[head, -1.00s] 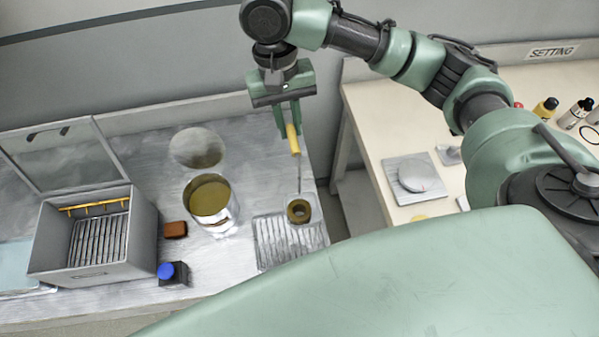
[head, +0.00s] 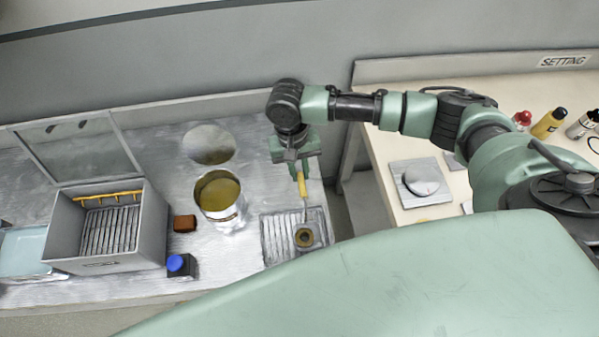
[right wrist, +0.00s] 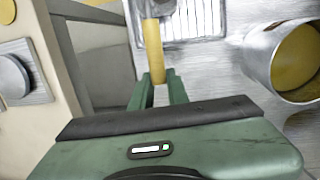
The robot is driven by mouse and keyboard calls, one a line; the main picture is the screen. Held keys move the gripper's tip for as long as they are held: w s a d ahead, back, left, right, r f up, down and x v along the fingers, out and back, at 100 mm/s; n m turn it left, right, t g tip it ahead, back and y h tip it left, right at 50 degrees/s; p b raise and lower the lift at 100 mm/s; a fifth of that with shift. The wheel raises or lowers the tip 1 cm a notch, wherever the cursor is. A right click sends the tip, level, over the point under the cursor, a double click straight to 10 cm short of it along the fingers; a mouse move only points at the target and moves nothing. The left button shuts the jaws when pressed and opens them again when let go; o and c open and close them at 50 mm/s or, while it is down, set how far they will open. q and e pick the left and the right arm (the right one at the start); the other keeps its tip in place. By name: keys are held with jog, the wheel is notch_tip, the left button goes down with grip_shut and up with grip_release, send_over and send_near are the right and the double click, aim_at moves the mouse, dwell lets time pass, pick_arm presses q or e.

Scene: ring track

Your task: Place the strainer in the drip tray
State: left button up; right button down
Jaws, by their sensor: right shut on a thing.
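The strainer has a yellow handle (head: 302,185), a thin stem and a small dark round basket (head: 306,237). My right gripper (head: 298,170) is shut on the handle, which also shows between the fingers in the right wrist view (right wrist: 153,50). The strainer hangs with its basket lowest. The drip tray (head: 274,238) is a ribbed metal tray on the bench, also partly seen in the right wrist view (right wrist: 195,22). In the head view the basket overlaps the tray's right half; I cannot tell whether it touches. My left gripper is not in view.
A metal can (head: 220,202) with yellowish contents stands left of the tray, also close by in the right wrist view (right wrist: 285,60). A brown block (head: 185,223), a blue-capped bottle (head: 180,266) and an open grey box (head: 150,225) stand further left. A gap separates the cream table (head: 390,160).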

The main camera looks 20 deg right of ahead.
jog(key=shift+f, duration=0.9)
jog(key=c, duration=1.4)
grip_release()
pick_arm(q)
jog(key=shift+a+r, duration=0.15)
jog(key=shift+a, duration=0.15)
pick_arm(e)
jog(key=shift+o, duration=0.2)
pick_arm(q)
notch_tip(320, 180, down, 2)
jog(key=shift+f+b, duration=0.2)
jog(key=shift+b, duration=0.95)
pick_arm(e)
notch_tip(320, 180, up, 12)
jog(key=w, duration=0.1)
jog(key=shift+w+a, duration=0.25)
jog(key=shift+a, duration=0.15)
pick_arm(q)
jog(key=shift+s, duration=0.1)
pick_arm(e)
jog(key=shift+s+f, duration=0.1)
